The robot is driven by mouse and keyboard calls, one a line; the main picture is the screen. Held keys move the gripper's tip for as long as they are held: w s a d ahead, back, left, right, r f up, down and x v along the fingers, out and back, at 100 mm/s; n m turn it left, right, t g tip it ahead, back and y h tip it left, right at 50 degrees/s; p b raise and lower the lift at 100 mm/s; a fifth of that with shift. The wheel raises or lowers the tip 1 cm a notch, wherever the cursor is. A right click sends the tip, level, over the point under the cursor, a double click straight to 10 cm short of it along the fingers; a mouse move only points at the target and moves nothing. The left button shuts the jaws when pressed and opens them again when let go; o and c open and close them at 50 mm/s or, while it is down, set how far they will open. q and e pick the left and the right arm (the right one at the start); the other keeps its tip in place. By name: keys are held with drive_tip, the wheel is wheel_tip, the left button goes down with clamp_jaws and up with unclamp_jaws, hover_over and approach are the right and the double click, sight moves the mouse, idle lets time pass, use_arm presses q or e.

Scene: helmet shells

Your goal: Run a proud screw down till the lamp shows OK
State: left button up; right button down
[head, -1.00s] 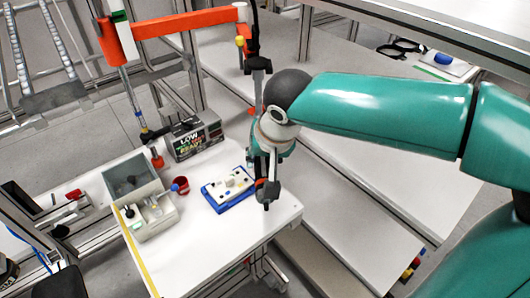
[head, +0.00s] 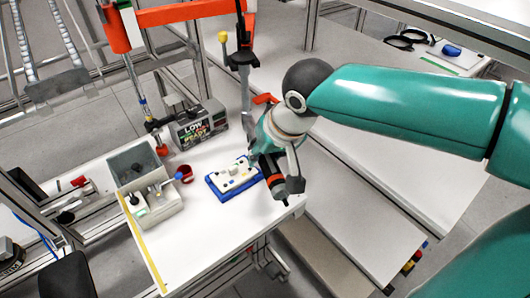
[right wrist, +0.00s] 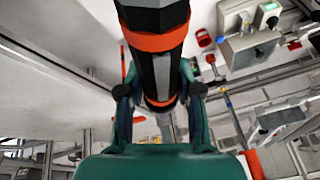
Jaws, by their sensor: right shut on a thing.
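My right gripper (head: 277,178) is shut on a black powered driver with orange bands (head: 270,168). It holds the driver tilted, just right of the blue fixture (head: 211,187). The driver also shows between my fingers in the right wrist view (right wrist: 158,72). A white plate (head: 233,178) with small raised parts lies on the fixture. Individual screws are too small to tell. The lamp box (head: 201,124) behind reads LOW in white, with READY in green below; I cannot tell more. My left gripper is not in view.
An orange overhead arm (head: 185,14) spans the back. The table's front is clear. Empty shelves (head: 365,215) lie at the right.

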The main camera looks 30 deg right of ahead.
drive_tip(key=shift+n, duration=0.4)
drive_tip(key=shift+n+y, duration=0.4)
drive_tip(key=shift+n, duration=0.2)
drive_tip(key=shift+n+g+y, duration=0.3)
drive_tip(key=shift+n+y, duration=0.2)
drive_tip(key=shift+n, duration=0.9)
drive_tip(key=w+d, duration=0.3)
drive_tip(key=d, duration=0.4)
drive_tip(key=shift+w+d+p, duration=0.2)
drive_tip(key=shift+d+p, duration=0.05)
drive_tip(key=shift+p, duration=0.2)
drive_tip(key=shift+f, duration=0.1)
